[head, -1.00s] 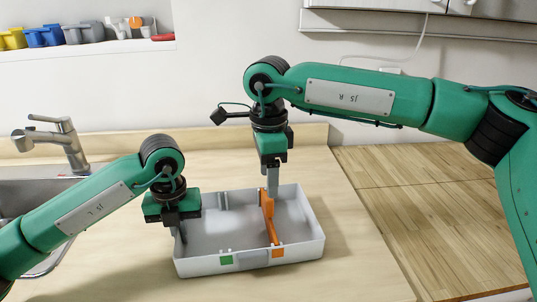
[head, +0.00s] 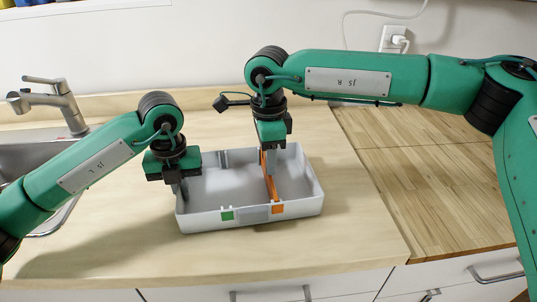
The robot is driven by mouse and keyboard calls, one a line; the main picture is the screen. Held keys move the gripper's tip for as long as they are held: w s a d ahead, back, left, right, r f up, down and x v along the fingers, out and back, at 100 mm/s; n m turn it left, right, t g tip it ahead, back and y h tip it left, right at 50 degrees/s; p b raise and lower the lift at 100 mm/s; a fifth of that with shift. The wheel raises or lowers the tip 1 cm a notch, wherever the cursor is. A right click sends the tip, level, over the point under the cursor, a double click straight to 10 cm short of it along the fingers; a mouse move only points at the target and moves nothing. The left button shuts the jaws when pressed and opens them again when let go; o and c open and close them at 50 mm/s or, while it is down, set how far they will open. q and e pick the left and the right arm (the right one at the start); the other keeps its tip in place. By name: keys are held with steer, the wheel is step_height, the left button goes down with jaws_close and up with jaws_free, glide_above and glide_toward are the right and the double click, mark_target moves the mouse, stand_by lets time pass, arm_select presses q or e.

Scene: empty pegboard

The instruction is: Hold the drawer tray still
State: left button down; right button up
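The pale grey drawer tray (head: 300,205) sits on the wooden counter, with a green square (head: 227,215) and an orange square (head: 278,209) on its front wall. An orange divider (head: 272,186) stands inside it, running front to back. My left gripper (head: 181,192) points down at the tray's left wall; its grip on that wall is not clear. My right gripper (head: 270,170) points down at the far part of the divider, its finger beside the orange. Whether either gripper's fingers are closed cannot be made out.
A sink with a tap (head: 58,100) is at the left. The light counter (head: 150,262) is clear in front of the tray. A darker wood counter (head: 420,190) lies at the right, under my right arm. A white socket (head: 394,40) with a cord is on the back wall.

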steer(key=shift+o, duration=1.4)
steer(key=c, duration=0.6)
steer(key=shift+r, duration=4)
arm_select(q)
steer(key=c, duration=1.6)
jaws_free()
steer(key=shift+o, duration=0.2)
